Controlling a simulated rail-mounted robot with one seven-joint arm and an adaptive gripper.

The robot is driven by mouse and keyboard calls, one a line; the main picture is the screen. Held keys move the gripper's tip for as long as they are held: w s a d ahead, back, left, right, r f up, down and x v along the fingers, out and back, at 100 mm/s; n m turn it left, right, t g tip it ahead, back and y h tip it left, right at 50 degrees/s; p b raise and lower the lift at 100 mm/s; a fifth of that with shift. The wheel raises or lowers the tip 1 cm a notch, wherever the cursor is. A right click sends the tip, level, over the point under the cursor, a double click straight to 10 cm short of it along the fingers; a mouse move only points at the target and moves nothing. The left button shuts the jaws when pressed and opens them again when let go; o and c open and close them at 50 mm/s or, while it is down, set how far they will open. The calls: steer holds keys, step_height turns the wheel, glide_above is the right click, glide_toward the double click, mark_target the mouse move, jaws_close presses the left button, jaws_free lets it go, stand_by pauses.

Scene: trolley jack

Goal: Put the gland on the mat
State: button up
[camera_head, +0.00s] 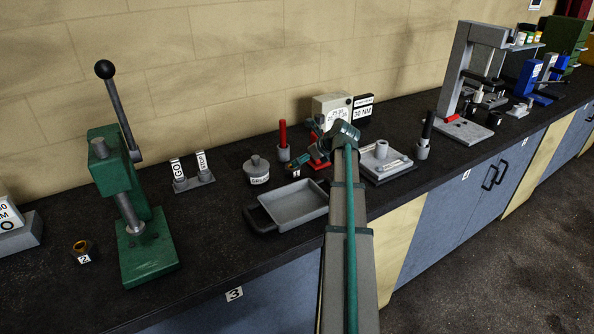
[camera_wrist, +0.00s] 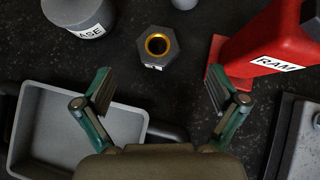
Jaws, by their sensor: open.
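A dark hexagonal piece with a brass ring in its bore, which may be the gland (camera_wrist: 158,46), stands on the bench in the wrist view. My gripper (camera_wrist: 160,90) is open and empty, its two fingers spread wide either side of the view, with the piece ahead between them and apart from both. In the head view a similar brass-ringed piece with a "2" label (camera_head: 84,249) stands at the left, by the green press. My forearm hides part of the bench around the gripper in that view. I cannot make out a mat for certain.
A grey tray (camera_wrist: 62,158) lies left of my gripper, with a grey lidded pot (camera_wrist: 78,12) beyond it. A red block marked RAM (camera_wrist: 262,55) stands close on the right. The green press (camera_head: 150,255) and a go/stop gauge stand (camera_head: 192,183) are further left.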

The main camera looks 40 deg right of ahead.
mark_target(290, 166)
steer(key=x, duration=0.2)
steer(key=shift+w+a+f, duration=0.1)
steer(key=shift+w, duration=0.2)
steer(key=shift+p+x, duration=1.45)
steer(key=shift+x, duration=1.4)
steer(key=shift+a+f, duration=0.1)
steer(key=c, duration=1.7)
jaws_close()
steer(key=shift+r, duration=0.2)
